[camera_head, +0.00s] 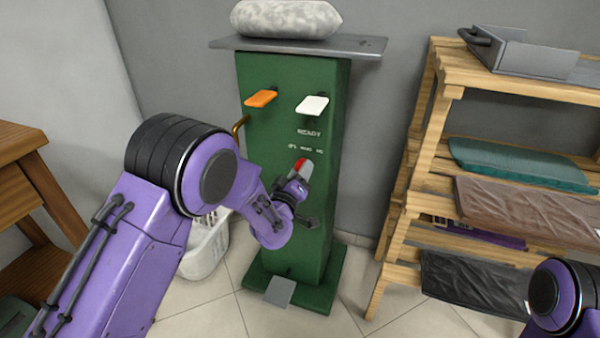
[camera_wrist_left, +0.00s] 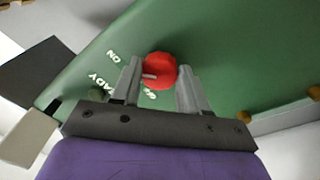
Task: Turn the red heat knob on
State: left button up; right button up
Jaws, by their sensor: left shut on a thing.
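The red heat knob (camera_head: 300,164) is on the front of a green post, below the word READY. My left gripper (camera_head: 303,173) reaches it from the front left and covers part of it. In the left wrist view the red knob (camera_wrist_left: 160,66) sits between the two grey fingers of my left gripper (camera_wrist_left: 160,72), which is shut on it. A pale pointer mark on the knob faces left in that view. White lettering shows around the knob, partly hidden by a finger. Only part of my right arm shows at the lower right of the head view; its gripper is out of sight.
The green post (camera_head: 290,130) carries an orange paddle (camera_head: 261,98), a white paddle (camera_head: 312,105) and a grey top plate (camera_head: 226,43) with a pale bundle (camera_head: 285,18). A wooden rack (camera_head: 440,72) with folded cloths stands right. A white basket (camera_head: 207,250) stands behind my left arm.

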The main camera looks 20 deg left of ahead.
dwell(0.3)
pick_arm(q)
jog(key=o, duration=1.1)
jog(key=shift+c, duration=0.2)
jog(key=s+p, duration=0.1)
jog(key=s, duration=0.9)
jog(key=shift+s+a+f, duration=0.25)
jog(key=shift+s+f, duration=0.05)
jog(key=shift+f, duration=0.15)
